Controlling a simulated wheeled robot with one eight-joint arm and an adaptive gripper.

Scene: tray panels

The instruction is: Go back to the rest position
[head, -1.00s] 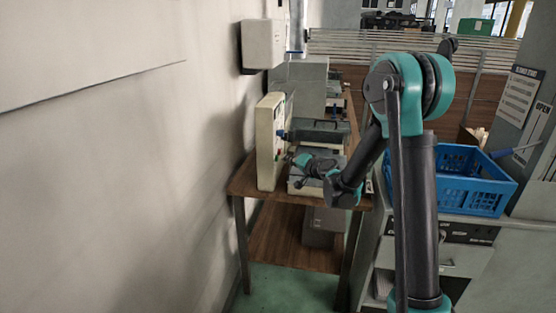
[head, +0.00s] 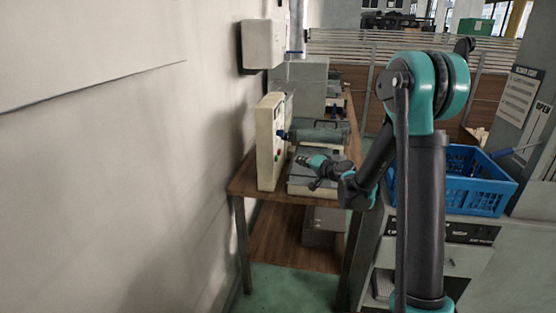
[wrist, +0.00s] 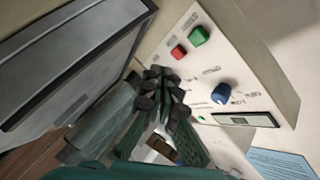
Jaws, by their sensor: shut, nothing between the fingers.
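My gripper (head: 300,160) is in front of the cream control panel (head: 265,150), over the wooden table, with a gap to the panel's face. In the wrist view the dark fingertips of my gripper (wrist: 164,90) are together and hold nothing. Beyond them the panel (wrist: 262,75) shows a red button (wrist: 178,52), a green button (wrist: 199,36) and a blue knob (wrist: 221,94).
The panel stands on a wooden table (head: 240,184) by the wall. A grey machine (head: 318,132) is behind my gripper. A blue crate (head: 465,197) sits on a cabinet to the right. A white box (head: 263,43) hangs on the wall.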

